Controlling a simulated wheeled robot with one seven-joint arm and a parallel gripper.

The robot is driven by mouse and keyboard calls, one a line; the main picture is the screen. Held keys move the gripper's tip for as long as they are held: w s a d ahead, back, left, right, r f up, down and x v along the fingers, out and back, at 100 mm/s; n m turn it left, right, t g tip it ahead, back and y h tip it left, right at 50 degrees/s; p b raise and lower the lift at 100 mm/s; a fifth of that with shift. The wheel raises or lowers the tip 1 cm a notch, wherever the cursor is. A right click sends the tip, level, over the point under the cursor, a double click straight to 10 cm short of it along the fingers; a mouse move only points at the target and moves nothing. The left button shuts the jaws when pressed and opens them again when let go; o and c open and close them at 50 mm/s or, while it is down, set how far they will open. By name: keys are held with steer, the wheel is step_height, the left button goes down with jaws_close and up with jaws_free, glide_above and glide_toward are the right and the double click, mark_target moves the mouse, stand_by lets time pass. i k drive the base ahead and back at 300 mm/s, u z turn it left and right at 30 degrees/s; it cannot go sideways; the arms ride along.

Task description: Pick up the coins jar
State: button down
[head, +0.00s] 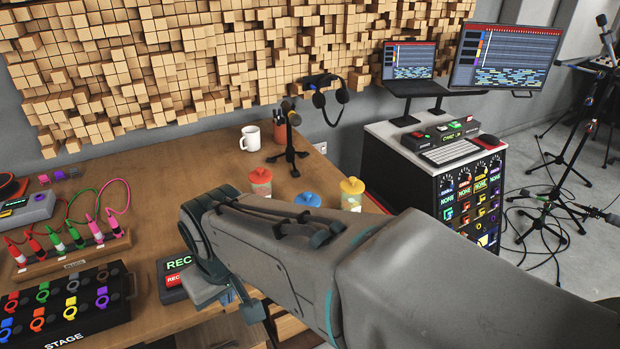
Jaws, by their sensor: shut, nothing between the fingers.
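Three jars stand near the right end of the wooden table: one with a red lid (260,178), one with a blue lid (308,199) and one with a yellow lid (352,188). I cannot tell which one is the coins jar, as their contents are too small or hidden. My arm crosses in front of them and covers the lower part of the blue-lidded jar. My gripper (250,310) is at the arm's end, lower left of the jars, pointing down near the table's front edge. It is shut and empty, apart from the jars, and partly hidden by my wrist.
A white mug (250,138), a pen holder (280,129) and a small black stand (290,150) are behind the jars. A REC box (174,280) lies left of my gripper. A coloured switch box (66,308) is at lower left. The table's middle (165,190) is clear.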

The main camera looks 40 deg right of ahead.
mark_target(347, 203)
steer(key=z, duration=1.6)
steer(key=k, duration=0.6)
steer(key=z, duration=0.15)
steer(key=i, duration=0.6)
steer(key=u, duration=0.65)
steer(key=i, duration=0.45)
steer(key=u, duration=0.5)
